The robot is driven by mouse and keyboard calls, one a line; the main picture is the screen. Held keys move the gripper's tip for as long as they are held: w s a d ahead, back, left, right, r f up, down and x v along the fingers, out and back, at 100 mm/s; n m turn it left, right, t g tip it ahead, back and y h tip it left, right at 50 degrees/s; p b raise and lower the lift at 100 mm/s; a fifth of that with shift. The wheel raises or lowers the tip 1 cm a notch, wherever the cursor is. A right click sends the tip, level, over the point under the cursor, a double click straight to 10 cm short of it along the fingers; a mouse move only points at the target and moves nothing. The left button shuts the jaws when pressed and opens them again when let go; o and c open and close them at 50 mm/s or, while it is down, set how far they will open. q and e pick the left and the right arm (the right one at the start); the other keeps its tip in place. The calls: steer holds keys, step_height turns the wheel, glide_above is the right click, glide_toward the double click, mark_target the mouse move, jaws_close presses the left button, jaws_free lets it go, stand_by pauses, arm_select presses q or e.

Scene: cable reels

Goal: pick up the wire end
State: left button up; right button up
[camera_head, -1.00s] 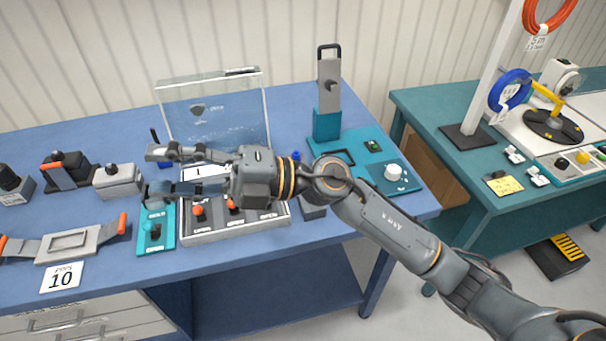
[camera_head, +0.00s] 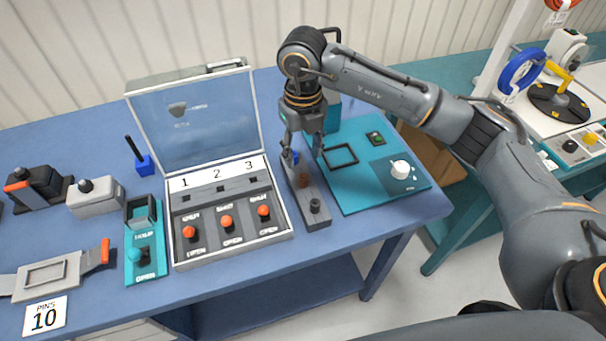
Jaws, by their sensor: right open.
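My right gripper (camera_head: 303,157) points down with its fingers apart, over the back end of a narrow dark grey block (camera_head: 318,222). A small blue piece (camera_head: 293,156) shows by its left finger; I cannot tell whether they touch. A reddish-brown post (camera_head: 304,181) and a black knob stand on the block in front of the fingers. I cannot make out a wire end for sure. A blue cable reel (camera_head: 522,70) is on the right-hand bench. My left gripper is out of view.
Left of the gripper is a case (camera_head: 238,246) with an open clear lid, slots 1 to 3 and orange knobs. A teal board (camera_head: 367,196) with a white dial lies to the right. A teal HOLD/OPEN fixture (camera_head: 146,265) and a blue block (camera_head: 145,166) stand further left.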

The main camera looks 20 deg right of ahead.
mark_target(304, 176)
step_height(304, 176, down, 3)
steer(key=shift+w+p, duration=0.1)
steer(key=shift+p, duration=0.2)
step_height(304, 176, down, 3)
steer(key=shift+w+d+f+p, duration=0.1)
steer(key=shift+w+d+p, duration=0.05)
steer(key=shift+p, duration=0.85)
step_height(304, 176, down, 2)
steer(key=shift+w+f+p, duration=0.1)
steer(key=shift+f+p, duration=0.05)
steer(key=shift+p, duration=0.25)
steer(key=shift+f, duration=0.5)
steer(key=shift+c, duration=0.2)
jaws_close()
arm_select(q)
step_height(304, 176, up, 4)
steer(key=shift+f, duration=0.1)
